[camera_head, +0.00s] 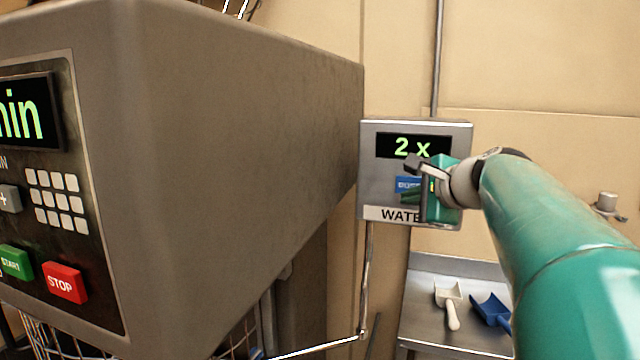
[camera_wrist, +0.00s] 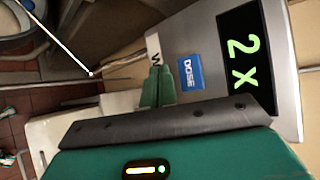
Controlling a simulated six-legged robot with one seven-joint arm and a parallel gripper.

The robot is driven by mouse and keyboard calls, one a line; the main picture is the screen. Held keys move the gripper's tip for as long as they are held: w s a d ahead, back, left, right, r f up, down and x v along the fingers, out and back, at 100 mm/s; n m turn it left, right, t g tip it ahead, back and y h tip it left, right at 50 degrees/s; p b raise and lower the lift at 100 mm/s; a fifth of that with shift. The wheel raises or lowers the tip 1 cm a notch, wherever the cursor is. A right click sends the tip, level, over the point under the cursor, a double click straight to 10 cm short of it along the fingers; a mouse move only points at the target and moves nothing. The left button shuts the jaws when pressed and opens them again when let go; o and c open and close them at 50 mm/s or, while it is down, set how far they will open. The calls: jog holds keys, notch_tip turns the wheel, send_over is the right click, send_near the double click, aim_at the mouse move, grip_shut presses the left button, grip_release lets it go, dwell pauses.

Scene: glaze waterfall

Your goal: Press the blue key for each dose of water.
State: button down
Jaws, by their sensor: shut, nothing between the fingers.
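The water box (camera_head: 378,140) is a grey metal panel on the wall, labelled "WATE…", with the rest of the label covered by my gripper. Its display (camera_head: 412,146) reads "2 x" in green. The blue key (camera_head: 405,184) sits below the display, partly hidden by my gripper; in the wrist view the blue key (camera_wrist: 190,73) reads "DOSE". My gripper (camera_head: 412,196) is shut and empty in front of the panel. In the wrist view the gripper's fingertips (camera_wrist: 158,80) show beside the key, toward the label side. I cannot tell whether they touch the panel.
A large grey machine (camera_head: 240,120) fills the left, with a green START key (camera_head: 15,262) and a red STOP key (camera_head: 65,283). A metal shelf (camera_head: 425,310) below the box holds a white scoop (camera_head: 450,302) and a blue scoop (camera_head: 491,310). A thin pipe (camera_head: 438,60) runs up the wall.

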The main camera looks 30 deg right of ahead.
aim_at(401, 191)
jog(key=s+a, duration=0.2)
jog(key=a, duration=0.1)
jog(key=shift+s, duration=0.15)
dwell(0.5)
jog(key=shift+d, duration=0.1)
jog(key=w+d, duration=0.5)
jog(key=d, duration=0.1)
jog(key=shift+w+d, duration=0.2)
jog(key=shift+d, duration=0.15)
jog(key=shift+w+d, duration=0.1)
dwell(2.1)
jog(key=shift+w+d, duration=0.2)
jog(key=shift+d, duration=0.05)
